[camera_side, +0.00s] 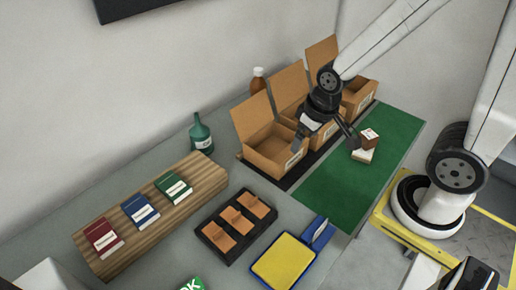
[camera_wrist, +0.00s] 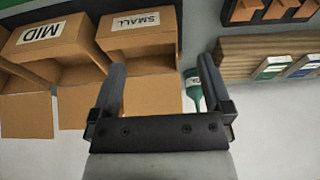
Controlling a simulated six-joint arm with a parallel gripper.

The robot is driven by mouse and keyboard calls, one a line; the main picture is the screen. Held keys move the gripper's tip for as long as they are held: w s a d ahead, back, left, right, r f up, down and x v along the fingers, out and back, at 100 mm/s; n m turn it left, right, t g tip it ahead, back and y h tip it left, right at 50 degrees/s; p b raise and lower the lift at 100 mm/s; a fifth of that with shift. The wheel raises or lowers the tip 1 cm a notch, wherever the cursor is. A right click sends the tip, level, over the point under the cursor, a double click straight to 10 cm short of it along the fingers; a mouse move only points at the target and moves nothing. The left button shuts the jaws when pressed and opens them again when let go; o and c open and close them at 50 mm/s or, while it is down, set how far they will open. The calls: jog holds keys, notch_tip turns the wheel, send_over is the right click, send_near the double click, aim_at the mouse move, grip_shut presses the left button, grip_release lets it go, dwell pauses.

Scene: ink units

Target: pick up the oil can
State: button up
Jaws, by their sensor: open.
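The oil can (camera_side: 201,133) is a dark green bottle with a thin spout and a pale label. It stands upright at the back of the bench, behind the wooden rack, in the side view. In the wrist view the oil can (camera_wrist: 192,85) shows as a small green shape just left of the right finger, which may hide part of it. My gripper (camera_side: 325,145) is open and empty above the cardboard boxes, well to the right of the oil can. Its two fingers also show in the wrist view (camera_wrist: 162,68).
Open cardboard boxes (camera_side: 270,155) stand between my gripper and the can. A brown bottle (camera_side: 258,80) is behind them. A wooden rack (camera_side: 150,220) with red, blue and green packs lies in front of the can. A black tray (camera_side: 215,237) and yellow pad (camera_side: 284,262) lie nearer.

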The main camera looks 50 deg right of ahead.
jog(key=c, duration=0.5)
jog(key=shift+c, duration=0.2)
jog(key=shift+r, duration=0.15)
jog(key=shift+w+v, duration=0.55)
jog(key=shift+v, duration=1.9)
jog(key=w+a+m+g+y, duration=0.25)
jog(key=w+m+y, duration=1.3)
jog(key=w, duration=1.55)
jog(key=m+h, duration=0.2)
jog(key=m, duration=0.1)
send_near(200, 132)
notch_tip(200, 132, up, 3)
jog(key=w+a, duration=0.2)
jog(key=a, duration=0.1)
jog(key=shift+n+x, duration=0.25)
jog(key=shift+x, duration=0.95)
jog(key=shift+s, duration=0.1)
